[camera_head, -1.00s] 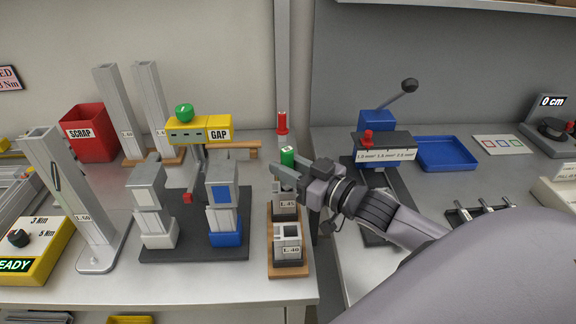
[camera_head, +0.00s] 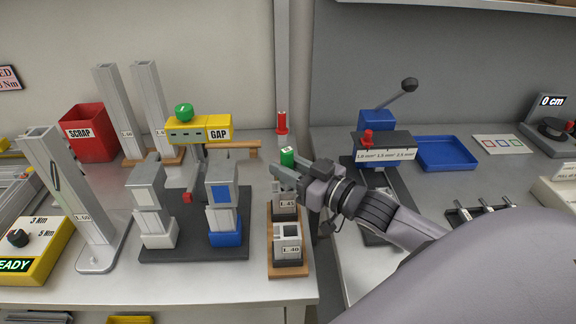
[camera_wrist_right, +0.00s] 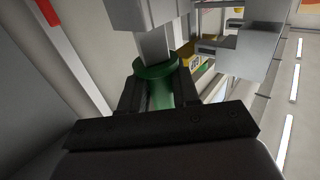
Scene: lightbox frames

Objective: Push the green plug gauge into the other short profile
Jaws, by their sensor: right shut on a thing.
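The green plug gauge (camera_head: 287,157) is in my right gripper (camera_head: 283,173), which is shut on it above the back short profile, labelled L-45 (camera_head: 286,206). In the right wrist view my right gripper (camera_wrist_right: 160,92) grips the gauge's green handle (camera_wrist_right: 158,82) below its flange. A square grey shaft (camera_wrist_right: 155,46) runs from the flange to a grey block. I cannot tell how deep the shaft sits in the profile. The front short profile, labelled L-40 (camera_head: 288,250), stands upright with its top open and nothing in it. My left gripper is not in view.
Both short profiles stand on a wooden base (camera_head: 289,270) near the table's right edge. A red plug gauge (camera_head: 282,124) stands behind. The dark fixture plate (camera_head: 186,250) with two angled blocks is to the left. A yellow GAP gauge (camera_head: 218,134) stands at the back.

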